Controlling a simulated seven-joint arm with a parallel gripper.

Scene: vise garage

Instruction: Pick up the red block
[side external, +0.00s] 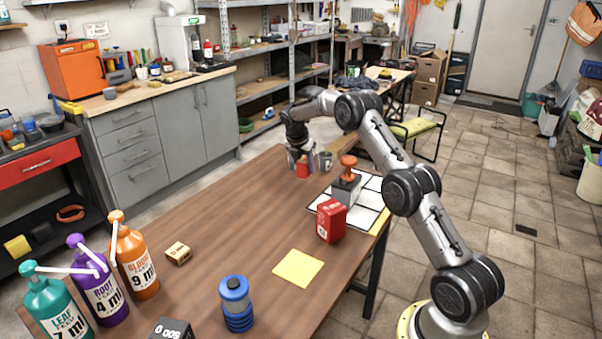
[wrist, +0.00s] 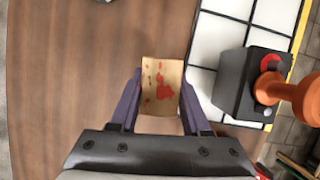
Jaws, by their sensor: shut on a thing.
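My gripper (side external: 300,165) is low at the far end of the wooden table (side external: 215,215). A small red block (side external: 303,170) shows between its fingers in the side view. In the wrist view my gripper (wrist: 160,108) has its two purple-grey fingers on either side of the block (wrist: 162,85), shut on it. There the face turned to the camera is tan with red blotches. Whether the block touches the table or is just above it, I cannot tell.
A grey cup (side external: 326,161) stands close right of my gripper. A grey box with an orange knob (side external: 347,183) stands on white tiles (side external: 368,205). A red canister (side external: 331,221), yellow sheet (side external: 298,268), blue bottle (side external: 236,303) and small tan box (side external: 178,253) are nearer.

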